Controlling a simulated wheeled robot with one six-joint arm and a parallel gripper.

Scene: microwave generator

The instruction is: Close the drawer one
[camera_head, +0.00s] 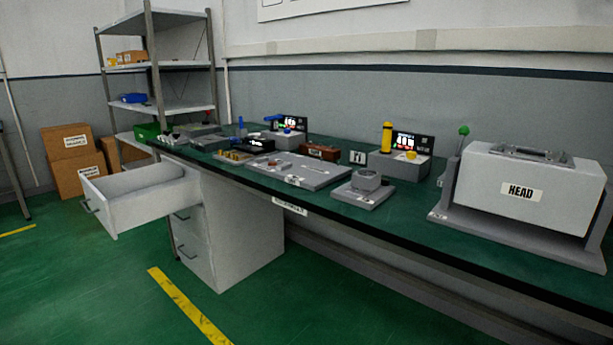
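The top drawer (140,197) of a grey cabinet (240,240) is pulled far out to the left, with a dark bar handle (89,206) on its front. The part of its inside that shows looks empty. Two lower drawers (188,240) with dark handles look shut. No number shows on any drawer, so I cannot tell which is drawer one by a label. My gripper is not in view.
The cabinet stands under a long green-topped workbench (400,215) holding several devices and a large box marked HEAD (520,190). Cardboard boxes (72,160) and a shelf rack (160,65) stand behind the drawer. The green floor in front (80,290) is clear.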

